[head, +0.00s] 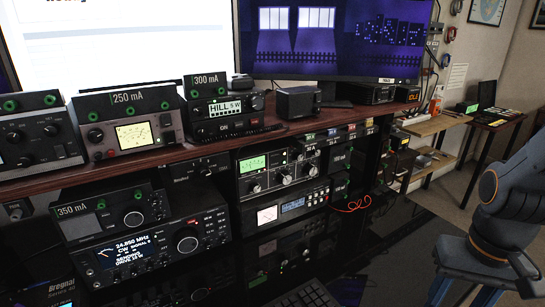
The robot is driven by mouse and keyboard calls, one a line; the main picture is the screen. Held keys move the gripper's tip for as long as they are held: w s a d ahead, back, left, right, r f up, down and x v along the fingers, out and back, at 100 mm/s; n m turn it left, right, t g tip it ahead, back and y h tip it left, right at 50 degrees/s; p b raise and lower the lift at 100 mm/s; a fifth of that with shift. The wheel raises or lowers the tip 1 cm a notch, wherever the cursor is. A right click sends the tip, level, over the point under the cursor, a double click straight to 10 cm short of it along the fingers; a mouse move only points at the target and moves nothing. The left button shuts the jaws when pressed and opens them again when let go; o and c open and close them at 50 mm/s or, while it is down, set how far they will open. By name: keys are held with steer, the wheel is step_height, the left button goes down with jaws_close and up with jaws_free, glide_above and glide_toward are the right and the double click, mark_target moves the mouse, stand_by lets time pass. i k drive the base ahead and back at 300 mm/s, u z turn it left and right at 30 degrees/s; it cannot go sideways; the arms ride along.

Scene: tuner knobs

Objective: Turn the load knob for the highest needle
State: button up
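A grey radio unit (129,117) marked 250 mA stands on the wooden shelf at left. Its lit meter (134,135) has a pale face; the needle's position is too small to read. A dark knob (95,135) sits left of that meter. At the far left edge, a dark unit (38,138) has knobs, including one at its right (50,130). Another pale meter (267,215) is on the lower rack. Knob lettering is too small to read, so I cannot tell which is the load knob. My arm is at the right, away from the radios; my gripper is not visible.
The wooden shelf (170,160) runs across above the lower radios, including a large transceiver (150,250). Monitors (335,40) stand behind. The dark glossy desk (385,250) is mostly clear between the rack and my arm. A blue-grey seat-like shape (455,262) is beneath my arm.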

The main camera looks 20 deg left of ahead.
mark_target(309, 169)
steer(key=u, duration=1.3)
steer(key=k, duration=0.35)
steer(key=z, duration=0.15)
